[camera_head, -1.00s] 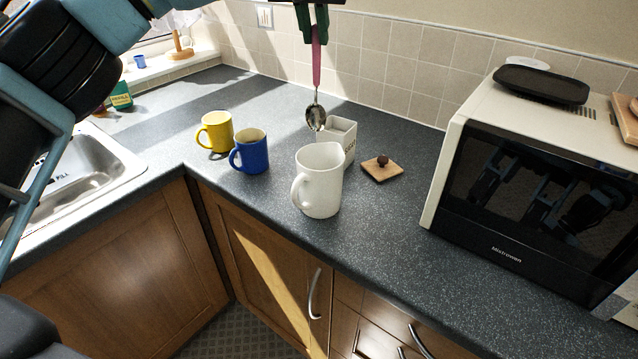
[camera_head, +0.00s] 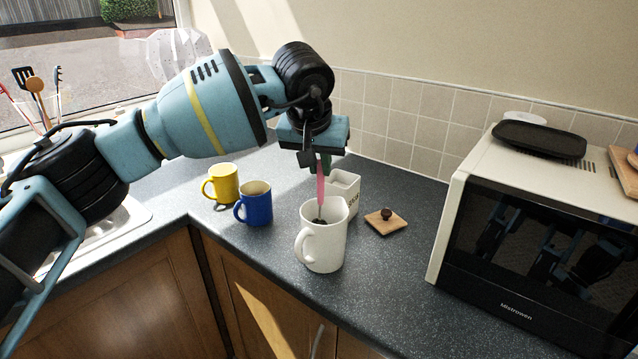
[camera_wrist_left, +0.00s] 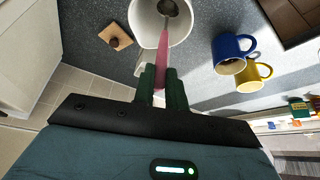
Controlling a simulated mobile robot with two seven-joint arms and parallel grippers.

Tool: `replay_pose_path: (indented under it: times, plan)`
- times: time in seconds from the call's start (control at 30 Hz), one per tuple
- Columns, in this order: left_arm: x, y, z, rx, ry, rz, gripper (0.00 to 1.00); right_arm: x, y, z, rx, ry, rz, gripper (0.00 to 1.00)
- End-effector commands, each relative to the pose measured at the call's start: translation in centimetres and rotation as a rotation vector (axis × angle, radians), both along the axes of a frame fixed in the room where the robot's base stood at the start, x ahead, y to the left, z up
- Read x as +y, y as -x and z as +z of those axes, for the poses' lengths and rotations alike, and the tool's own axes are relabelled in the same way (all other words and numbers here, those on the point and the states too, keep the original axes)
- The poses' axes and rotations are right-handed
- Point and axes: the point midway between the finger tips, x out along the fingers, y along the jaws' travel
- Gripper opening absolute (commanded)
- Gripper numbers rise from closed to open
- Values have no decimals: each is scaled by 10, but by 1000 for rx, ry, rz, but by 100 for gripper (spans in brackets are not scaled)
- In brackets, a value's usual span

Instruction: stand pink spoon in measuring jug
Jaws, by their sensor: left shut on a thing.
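My left gripper (camera_head: 323,160) is shut on the handle of the pink spoon (camera_head: 320,190), above the white measuring jug (camera_head: 325,250). The spoon hangs upright with its bowl end down, and the bowl end is at the jug's mouth, partly hidden by the rim. In the left wrist view the green fingers (camera_wrist_left: 160,80) grip the pink handle (camera_wrist_left: 162,55). I cannot tell whether the spoon touches the jug. My right gripper is not in view.
A blue mug (camera_head: 257,205) and a yellow mug (camera_head: 222,184) stand left of the jug. A microwave (camera_head: 545,230) fills the right side. The counter before the microwave is clear.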

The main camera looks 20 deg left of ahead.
Motion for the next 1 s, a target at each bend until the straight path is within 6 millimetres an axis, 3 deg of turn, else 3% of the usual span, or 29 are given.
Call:
replay_pose_path:
  times: [0.33,0.77,0.8,0.93,1.0]
  plan:
    - [0,0,-41,2,0,-1,0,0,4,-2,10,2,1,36]
    - [0,0,-48,1,0,0,0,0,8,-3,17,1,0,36]
    - [0,0,-48,1,0,0,17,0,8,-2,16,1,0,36]
    - [0,0,-48,1,0,0,34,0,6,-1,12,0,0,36]
    - [0,0,-47,1,0,0,35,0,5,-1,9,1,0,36]
